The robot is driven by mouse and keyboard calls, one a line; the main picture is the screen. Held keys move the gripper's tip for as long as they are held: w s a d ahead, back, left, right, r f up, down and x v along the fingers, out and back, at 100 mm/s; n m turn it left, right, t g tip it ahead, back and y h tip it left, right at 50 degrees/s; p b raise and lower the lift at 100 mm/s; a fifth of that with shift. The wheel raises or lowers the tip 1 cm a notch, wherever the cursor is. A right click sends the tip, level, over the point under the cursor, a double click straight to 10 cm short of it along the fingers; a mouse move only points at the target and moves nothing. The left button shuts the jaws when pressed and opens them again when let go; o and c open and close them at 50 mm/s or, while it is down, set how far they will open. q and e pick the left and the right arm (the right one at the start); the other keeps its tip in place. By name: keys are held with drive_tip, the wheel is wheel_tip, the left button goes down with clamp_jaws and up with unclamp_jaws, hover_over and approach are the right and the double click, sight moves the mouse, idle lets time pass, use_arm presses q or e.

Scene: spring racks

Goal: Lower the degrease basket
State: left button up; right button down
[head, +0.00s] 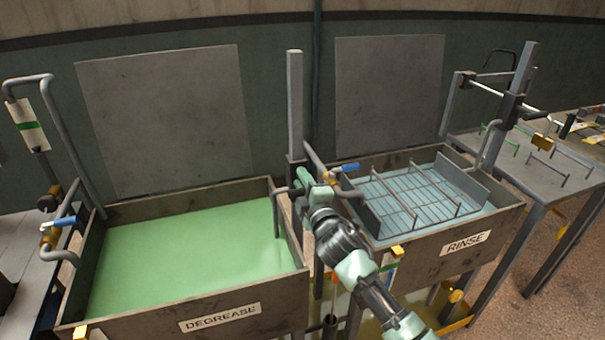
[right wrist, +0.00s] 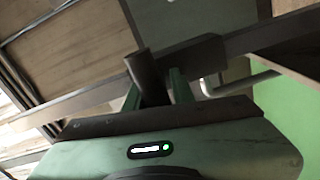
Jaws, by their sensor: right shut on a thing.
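The degrease tank (head: 240,315) stands at left, full of opaque green liquid (head: 180,255). No basket shows in it; anything under the liquid is hidden. A grey post (head: 295,100) rises at its right rear corner. A bent rod (head: 277,212) runs from near the post down into the liquid. My right gripper (head: 303,178) is at the post's lower part, beside the tank's right wall. In the right wrist view its green fingers (right wrist: 158,88) are shut around a dark round handle (right wrist: 143,75). My left gripper is not in view.
The rinse tank (head: 470,243) at right holds a wire basket (head: 415,195) in pale blue liquid. A blue-handled tap (head: 345,168) is close to my right gripper. Another tap (head: 62,222) is at the left. A metal table (head: 545,180) with small racks stands at far right.

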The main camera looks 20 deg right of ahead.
use_arm(q)
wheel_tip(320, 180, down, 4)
drive_tip(key=b, duration=0.3)
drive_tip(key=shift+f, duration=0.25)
use_arm(e)
wheel_tip(320, 180, down, 7)
drive_tip(key=shift+r, duration=0.15)
drive_tip(key=shift+s+a, duration=0.1)
drive_tip(key=c, duration=1.3)
unclamp_jaws()
drive_tip(key=shift+o, duration=0.2)
drive_tip(key=shift+r, duration=0.1)
drive_tip(key=shift+r, duration=0.15)
use_arm(q)
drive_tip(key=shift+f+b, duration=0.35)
drive_tip(key=shift+b, duration=0.05)
use_arm(e)
drive_tip(key=s, duration=0.7)
drive_tip(key=shift+s+d, duration=0.2)
drive_tip(key=shift+s, duration=0.15)
